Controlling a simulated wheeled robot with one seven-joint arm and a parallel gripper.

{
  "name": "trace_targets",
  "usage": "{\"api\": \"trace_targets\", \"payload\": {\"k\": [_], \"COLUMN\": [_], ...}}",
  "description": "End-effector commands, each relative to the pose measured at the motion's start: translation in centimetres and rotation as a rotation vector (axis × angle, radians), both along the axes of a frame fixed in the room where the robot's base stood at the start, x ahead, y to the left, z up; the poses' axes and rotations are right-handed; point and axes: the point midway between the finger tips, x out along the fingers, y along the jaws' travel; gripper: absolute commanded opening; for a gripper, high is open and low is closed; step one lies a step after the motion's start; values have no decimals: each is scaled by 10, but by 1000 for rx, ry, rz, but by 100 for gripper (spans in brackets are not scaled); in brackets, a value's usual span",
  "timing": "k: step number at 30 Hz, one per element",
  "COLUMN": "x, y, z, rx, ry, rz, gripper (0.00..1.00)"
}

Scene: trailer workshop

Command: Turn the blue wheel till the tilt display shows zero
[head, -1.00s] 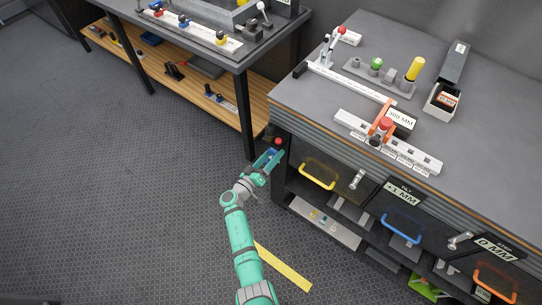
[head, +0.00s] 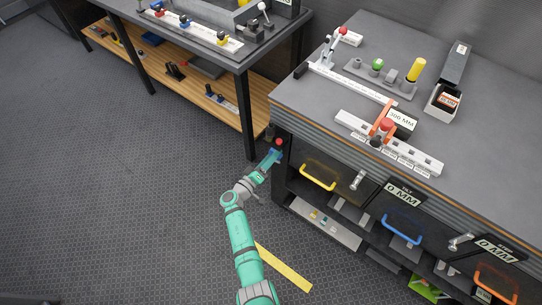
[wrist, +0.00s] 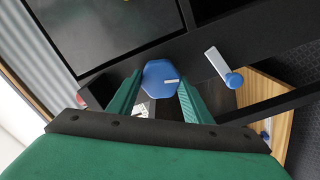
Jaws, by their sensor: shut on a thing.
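The blue wheel (wrist: 160,72) is between the two green fingers of my gripper (wrist: 159,88) in the wrist view, with a short white mark on its face. My gripper is shut on it. In the head view my gripper (head: 271,161) is at the near left corner of the right bench, low beside its leg, and largely hides the wheel.
A white lever with a blue knob (wrist: 234,80) sticks out close to the right of the wheel. A red knob (head: 278,142) is just above my gripper. Yellow (head: 317,178) and blue (head: 402,230) drawer handles line the bench front. The floor at left is clear.

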Motion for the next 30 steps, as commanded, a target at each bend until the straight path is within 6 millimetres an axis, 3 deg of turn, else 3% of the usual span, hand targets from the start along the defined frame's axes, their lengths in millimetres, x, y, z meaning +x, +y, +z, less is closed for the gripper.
{"api": "trace_targets", "payload": {"k": [18,30], "x": [0,0], "y": [8,7], "z": [-2,-3], "rx": [-452,-618], "ry": [330,451], "rz": [12,11], "gripper": [23,23]}}
